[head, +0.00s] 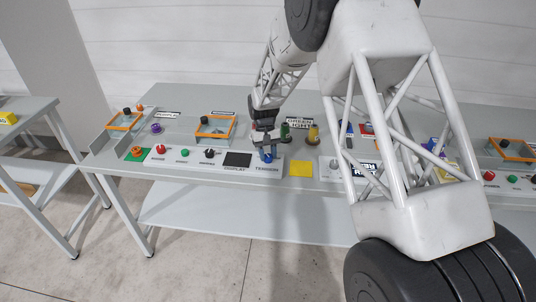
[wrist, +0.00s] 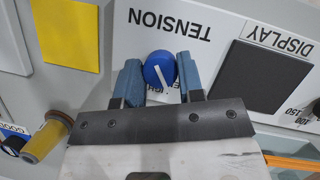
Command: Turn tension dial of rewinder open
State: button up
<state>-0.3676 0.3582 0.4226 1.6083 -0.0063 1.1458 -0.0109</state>
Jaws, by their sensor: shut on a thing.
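The tension dial (wrist: 160,71) is a round blue knob with a white pointer line, on a white panel (wrist: 215,28) beside the word TENSION, which appears upside down in the wrist view. The white line on the dial lies at a slant in the wrist view. In the head view my gripper (head: 265,140) comes down from above and behind.
A dark display square (head: 238,159) lies left of the dial, and a yellow square (head: 300,169) lies to its right. A red button (head: 161,149) and other knobs line the panel's left.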

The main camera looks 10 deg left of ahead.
jog(key=shift+n+h, duration=0.4)
jog(key=shift+n, duration=0.7)
jog(key=shift+t, duration=0.3)
jog(key=o, duration=0.9)
jog(key=shift+a+r, duration=0.1)
jog(key=shift+r, duration=0.05)
jog(key=shift+v, duration=3.8)
jog(key=shift+w, duration=0.1)
